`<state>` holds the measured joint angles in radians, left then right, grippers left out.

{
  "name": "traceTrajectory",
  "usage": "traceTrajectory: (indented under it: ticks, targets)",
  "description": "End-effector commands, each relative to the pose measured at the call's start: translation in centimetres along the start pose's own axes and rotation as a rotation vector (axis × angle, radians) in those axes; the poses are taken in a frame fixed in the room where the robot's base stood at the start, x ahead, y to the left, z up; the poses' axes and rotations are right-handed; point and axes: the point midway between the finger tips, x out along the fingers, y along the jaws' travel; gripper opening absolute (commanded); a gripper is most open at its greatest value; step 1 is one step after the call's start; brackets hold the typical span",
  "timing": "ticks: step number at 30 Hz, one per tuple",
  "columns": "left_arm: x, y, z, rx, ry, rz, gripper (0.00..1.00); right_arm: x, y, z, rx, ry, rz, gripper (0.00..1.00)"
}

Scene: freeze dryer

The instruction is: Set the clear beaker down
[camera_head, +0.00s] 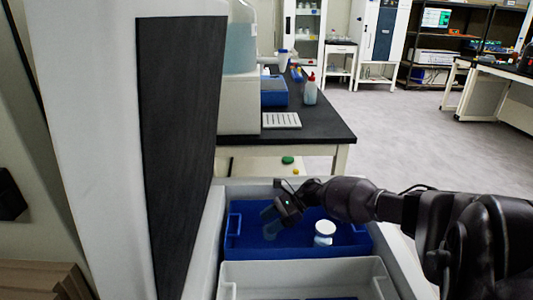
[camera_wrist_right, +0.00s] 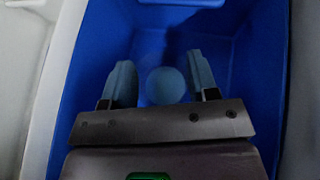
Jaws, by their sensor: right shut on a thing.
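My right gripper (camera_head: 274,217) reaches in from the right over the blue bin (camera_head: 235,222), pointing down and left. In the right wrist view its two fingers stand either side of a round, pale blue-grey shape (camera_wrist_right: 166,86), which I take to be the clear beaker. The gripper is shut on it. The beaker's outline is hard to make out against the blue, and I cannot tell whether its base touches the bin floor. My left gripper is not in view.
A white-capped jar (camera_head: 324,233) stands in the bin to the right of the gripper. A light grey bin (camera_head: 300,272) is in front. A tall white panel (camera_head: 100,100) fills the left. Behind is a black-topped bench (camera_head: 315,125) with a bottle (camera_head: 310,92).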

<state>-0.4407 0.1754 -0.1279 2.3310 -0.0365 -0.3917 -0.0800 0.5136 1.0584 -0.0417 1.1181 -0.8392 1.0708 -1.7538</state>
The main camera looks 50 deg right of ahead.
Motion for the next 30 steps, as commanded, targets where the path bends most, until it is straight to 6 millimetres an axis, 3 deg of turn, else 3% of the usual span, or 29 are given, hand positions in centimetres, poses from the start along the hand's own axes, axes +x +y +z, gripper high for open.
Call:
traceTrajectory:
  ticks: [1,11,19,30]
  targets:
    - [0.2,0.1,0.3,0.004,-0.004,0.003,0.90,0.6,0.1,-1.2,0.007,0.003,0.003,0.29]
    - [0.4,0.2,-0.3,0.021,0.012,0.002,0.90,1.4,0.0,-2.6,0.000,0.000,0.000,0.29]
    - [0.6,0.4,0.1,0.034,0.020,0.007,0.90,3.1,0.1,-5.9,0.005,0.003,0.001,0.29]
    - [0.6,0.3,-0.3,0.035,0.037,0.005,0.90,3.3,0.0,-6.0,0.000,0.000,0.000,0.29]
